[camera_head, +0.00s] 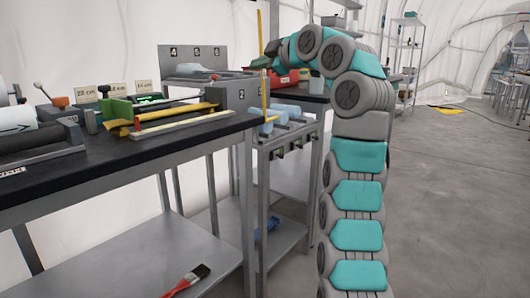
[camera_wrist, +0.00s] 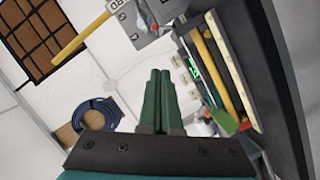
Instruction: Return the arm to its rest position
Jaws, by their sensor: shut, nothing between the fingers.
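My gripper (camera_wrist: 160,76) is shut and empty in the wrist view, its two green fingers side by side. In the head view my teal and grey arm rises at the right of the workbench (camera_head: 190,148) and bends left at the top. Its far end is small there, close to a yellow upright pole (camera_head: 261,50), and I cannot tell whether they touch. In the wrist view the picture is tilted, and the bench with a yellow bar (camera_wrist: 207,66) lies to the right of the fingers, apart from them.
Blue cylinders (camera_head: 284,109) lie on a rack at the bench's end. A brush (camera_head: 188,280) lies on the lower shelf. A blue coil (camera_wrist: 97,113) hangs on the wall. The grey floor (camera_head: 455,190) at right is clear nearby.

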